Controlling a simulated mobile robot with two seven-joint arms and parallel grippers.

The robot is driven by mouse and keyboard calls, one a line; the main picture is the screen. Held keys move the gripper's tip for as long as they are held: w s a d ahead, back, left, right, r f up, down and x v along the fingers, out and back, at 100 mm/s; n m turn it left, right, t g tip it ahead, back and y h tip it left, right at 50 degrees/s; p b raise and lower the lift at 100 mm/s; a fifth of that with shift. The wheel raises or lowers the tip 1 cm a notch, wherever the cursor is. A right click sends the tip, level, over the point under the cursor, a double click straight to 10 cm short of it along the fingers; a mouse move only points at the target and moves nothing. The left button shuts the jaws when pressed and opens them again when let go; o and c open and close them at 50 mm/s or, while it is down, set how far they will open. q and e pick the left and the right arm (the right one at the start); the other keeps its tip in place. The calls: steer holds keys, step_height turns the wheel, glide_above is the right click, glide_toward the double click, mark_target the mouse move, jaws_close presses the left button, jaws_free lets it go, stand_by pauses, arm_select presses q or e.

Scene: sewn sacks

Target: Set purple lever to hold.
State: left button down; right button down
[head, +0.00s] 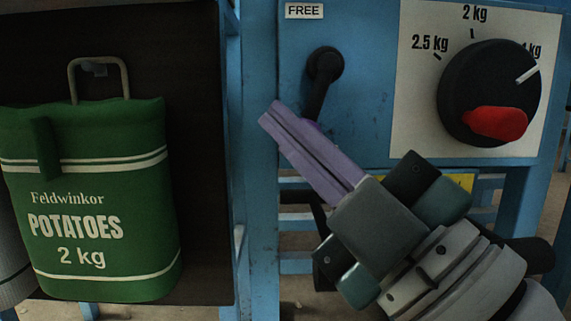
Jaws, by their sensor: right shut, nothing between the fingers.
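A lever with a black round pivot (325,64) is on the blue panel, below a white FREE label (304,11). Its dark arm hangs down, leaning slightly left. No HOLD label is readable. My left gripper is not in view.
A green potato sack (95,190) marked 2 kg hangs at the left before a dark board (205,150). A black dial (490,90) with a red grip (497,122) sits at the upper right.

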steer(key=shift+w+d+f, duration=0.15)
steer(key=shift+d, duration=0.1)
steer(key=n+g+p, duration=0.1)
steer(key=p, duration=0.1)
steer(key=d+n+g+p, duration=0.1)
steer(key=n+p, duration=0.1)
steer(key=p, duration=0.1)
steer(key=d+n+g+p, duration=0.1)
steer(key=p, duration=0.2)
steer(key=shift+d+f+n+g, duration=0.1)
steer(key=shift+f+n+g, duration=0.2)
steer(key=shift+f+n, duration=0.1)
steer(key=shift+r, duration=0.1)
